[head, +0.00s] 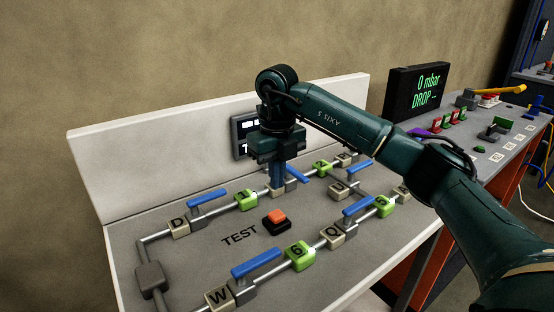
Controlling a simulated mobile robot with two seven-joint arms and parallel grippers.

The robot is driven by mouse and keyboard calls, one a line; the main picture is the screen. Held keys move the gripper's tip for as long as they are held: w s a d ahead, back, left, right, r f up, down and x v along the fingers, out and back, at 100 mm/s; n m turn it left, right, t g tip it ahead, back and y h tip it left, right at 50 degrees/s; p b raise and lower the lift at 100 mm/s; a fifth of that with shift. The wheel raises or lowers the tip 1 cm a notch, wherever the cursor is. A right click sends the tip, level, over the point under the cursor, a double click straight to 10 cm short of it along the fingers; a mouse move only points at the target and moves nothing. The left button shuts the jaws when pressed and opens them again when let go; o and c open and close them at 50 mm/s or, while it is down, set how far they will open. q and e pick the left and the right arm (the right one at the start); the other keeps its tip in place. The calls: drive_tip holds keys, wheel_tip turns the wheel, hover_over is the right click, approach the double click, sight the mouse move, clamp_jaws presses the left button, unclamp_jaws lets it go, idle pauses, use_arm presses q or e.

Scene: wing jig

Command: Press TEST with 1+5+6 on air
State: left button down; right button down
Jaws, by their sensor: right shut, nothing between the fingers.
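The TEST button (277,216) has an orange-red cap on a black base, beside the printed word TEST on the grey bench panel. A green block marked 6 (300,256) sits on the front pipe. Other green blocks stand on the back pipe (245,200) and on the right (383,206); their marks are hard to read. Blue valve handles show at the front (256,263), back left (208,197) and right (362,205). My right gripper (277,183) is shut and empty, pointing down at the back pipe beside a blue handle (298,173). Whether it touches is unclear. My left gripper is out of view.
Beige lettered blocks, including D (181,228), W (219,297) and Q (333,236), sit on the pipes. A black display (416,92) reads 0 mbar, DROP. A white backboard (160,160) rises behind the panel. A second bench (510,140) stands right. My right arm crosses the right side.

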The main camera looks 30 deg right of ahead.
sight(277, 214)
wheel_tip(277, 214, down, 7)
drive_tip(key=shift+r+p, duration=0.2)
drive_tip(key=shift+p, duration=0.15)
drive_tip(key=shift+f, duration=0.3)
